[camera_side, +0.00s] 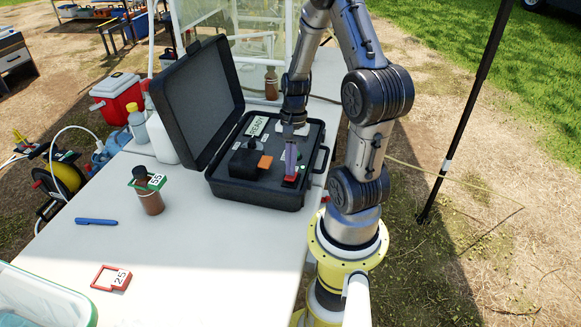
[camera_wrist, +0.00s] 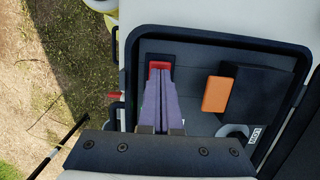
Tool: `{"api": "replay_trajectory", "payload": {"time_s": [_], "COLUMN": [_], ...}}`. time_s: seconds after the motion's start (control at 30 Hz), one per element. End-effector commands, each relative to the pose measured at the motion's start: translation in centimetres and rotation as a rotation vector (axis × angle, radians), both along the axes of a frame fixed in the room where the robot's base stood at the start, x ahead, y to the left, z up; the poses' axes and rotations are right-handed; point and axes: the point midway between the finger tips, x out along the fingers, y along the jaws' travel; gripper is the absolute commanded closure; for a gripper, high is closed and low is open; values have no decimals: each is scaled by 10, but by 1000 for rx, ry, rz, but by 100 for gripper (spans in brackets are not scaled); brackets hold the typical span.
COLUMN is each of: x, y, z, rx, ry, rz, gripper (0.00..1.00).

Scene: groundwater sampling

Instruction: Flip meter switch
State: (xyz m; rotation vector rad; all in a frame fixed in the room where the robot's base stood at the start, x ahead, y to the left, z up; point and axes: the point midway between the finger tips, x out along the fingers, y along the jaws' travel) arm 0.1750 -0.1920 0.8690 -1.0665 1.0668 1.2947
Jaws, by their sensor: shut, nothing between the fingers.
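The meter is an open black case (camera_side: 255,198) on the white table, with its lid (camera_side: 198,98) raised.
A black block (camera_side: 244,163) with an orange part (camera_side: 265,161) stands left of the switch. A brown bottle (camera_side: 151,200) with a green tag, a blue pen (camera_side: 96,221) and a red tag (camera_side: 103,283) are on the table (camera_side: 210,255). The table's front middle is clear.

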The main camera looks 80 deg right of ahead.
Motion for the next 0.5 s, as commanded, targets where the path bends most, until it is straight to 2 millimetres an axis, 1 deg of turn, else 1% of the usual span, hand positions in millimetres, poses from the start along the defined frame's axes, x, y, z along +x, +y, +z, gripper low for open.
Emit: {"api": "replay_trajectory", "payload": {"time_s": [0.13, 0.5], "x": [0, 0], "y": [1, 2], "z": [-6, -7], "rx": [-1, -9], "ry": [-1, 1], "rz": [0, 1], "gripper": [100, 100]}}
